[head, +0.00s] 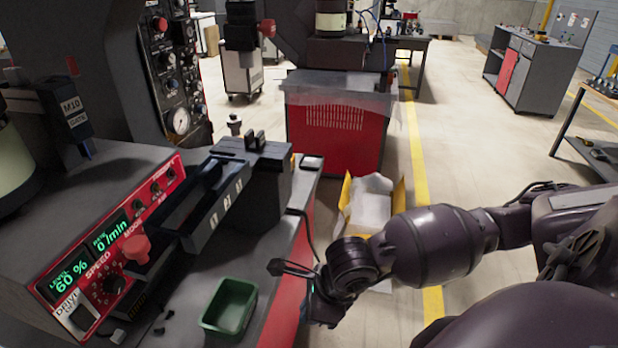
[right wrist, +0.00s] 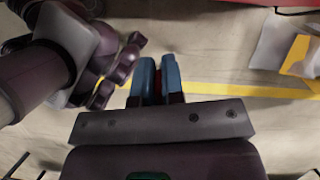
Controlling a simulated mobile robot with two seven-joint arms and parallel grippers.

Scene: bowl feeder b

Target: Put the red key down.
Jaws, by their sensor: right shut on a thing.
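My right gripper (right wrist: 158,62) has its two blue fingers close together in the right wrist view. A thin, dark reddish sliver shows between them, which I take to be the red key (right wrist: 159,84); most of it is hidden by the fingers. In the head view the right gripper (head: 318,310) is beside the front edge of the grey bench, to the right of the green tray (head: 247,290). The key cannot be made out there. My left gripper is not in view.
The grey bench (head: 190,318) carries a red control panel (head: 88,262), a dark feeder track (head: 215,205) and a few small dark parts near the tray. A yellow-flapped carton (head: 371,190) stands on the floor beyond my arm. Open floor lies right of it.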

